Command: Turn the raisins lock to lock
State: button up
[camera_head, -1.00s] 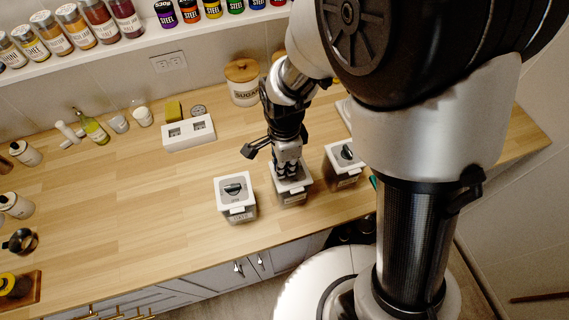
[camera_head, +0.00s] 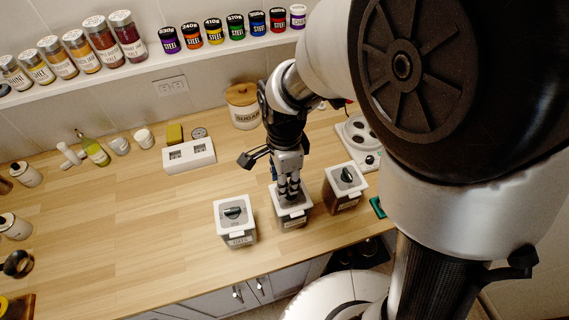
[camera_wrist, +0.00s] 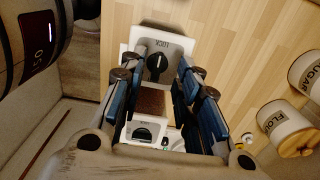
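Three canisters with white lids and black knobs stand in a row on the wooden counter. Their labels are too small to read, so I cannot tell by name which holds raisins. My gripper (camera_head: 289,194) points down over the middle canister (camera_head: 293,217). In the wrist view my gripper (camera_wrist: 158,76) is open, its blue-padded fingers apart on either side of a black knob (camera_wrist: 157,64). That knob's pointer is turned towards the word LOCK on its lid. I cannot tell whether a fingertip touches the lid.
The left canister (camera_head: 235,222) and right canister (camera_head: 345,187) stand close beside the middle one. A sugar jar (camera_head: 243,108), a white socket block (camera_head: 189,155) and a white appliance (camera_head: 357,138) stand behind.

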notch_tip(320, 180, up, 7)
dwell(0.3)
jog(key=shift+r, duration=0.1)
jog(key=s+d+r+n+t+b, duration=0.2)
jog(key=s+d+n+t+b, duration=0.2)
jog(key=s+d+n, duration=0.8)
jog(key=s+n+b, duration=0.1)
jog(key=n+b, duration=0.1)
jog(key=shift+s+d+r+n+t+b, duration=0.2)
jog(key=shift+n+t+b, duration=0.1)
jog(key=shift+n+b, duration=0.1)
dwell(0.3)
